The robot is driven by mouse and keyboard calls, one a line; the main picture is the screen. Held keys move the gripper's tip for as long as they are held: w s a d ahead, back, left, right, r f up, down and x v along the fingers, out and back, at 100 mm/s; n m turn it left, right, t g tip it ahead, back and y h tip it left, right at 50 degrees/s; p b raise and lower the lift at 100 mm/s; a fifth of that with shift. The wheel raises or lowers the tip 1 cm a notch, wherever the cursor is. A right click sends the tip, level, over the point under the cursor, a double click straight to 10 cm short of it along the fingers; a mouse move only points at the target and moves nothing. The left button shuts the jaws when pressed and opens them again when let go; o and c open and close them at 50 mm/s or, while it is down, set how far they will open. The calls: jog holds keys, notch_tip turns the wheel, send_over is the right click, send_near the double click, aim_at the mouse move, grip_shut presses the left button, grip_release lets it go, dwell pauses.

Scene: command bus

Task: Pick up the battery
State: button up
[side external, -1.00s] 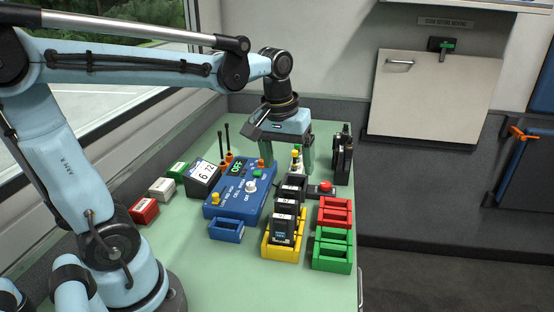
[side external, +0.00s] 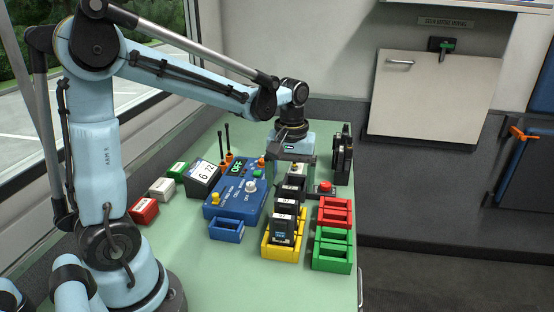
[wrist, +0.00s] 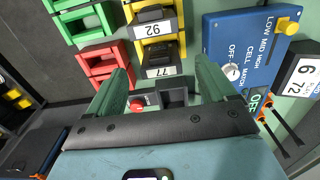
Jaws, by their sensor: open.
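Black batteries stand in a row at the table's middle. The nearest battery (side external: 284,229) is upright in a yellow tray, with another dark battery (side external: 287,207) behind it. The wrist view shows two labelled tops, one marked 92 (wrist: 154,28) and one marked 77 (wrist: 160,70). My gripper (side external: 294,178) is over the far end of this row, pointing down. In the wrist view my gripper (wrist: 164,72) has its green fingers apart, with the 77 battery showing between and beyond their tips. Nothing is held. The far end of the row is partly hidden by my gripper in the side view.
A yellow tray (side external: 268,252) holds the nearest battery. Red trays (side external: 336,212) and green trays (side external: 333,262) stand right of the row, a blue tester box (side external: 232,204) left. A red button (side external: 326,187) is close to my gripper.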

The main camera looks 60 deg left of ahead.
aim_at(290, 189)
jog(key=shift+a+f, duration=0.1)
jog(key=shift+f, duration=2.55)
jog(key=shift+c, duration=0.5)
jog(key=c, duration=1)
jog(key=shift+w+r, duration=0.1)
jog(key=shift+r, duration=0.05)
jog(key=shift+r, duration=4.9)
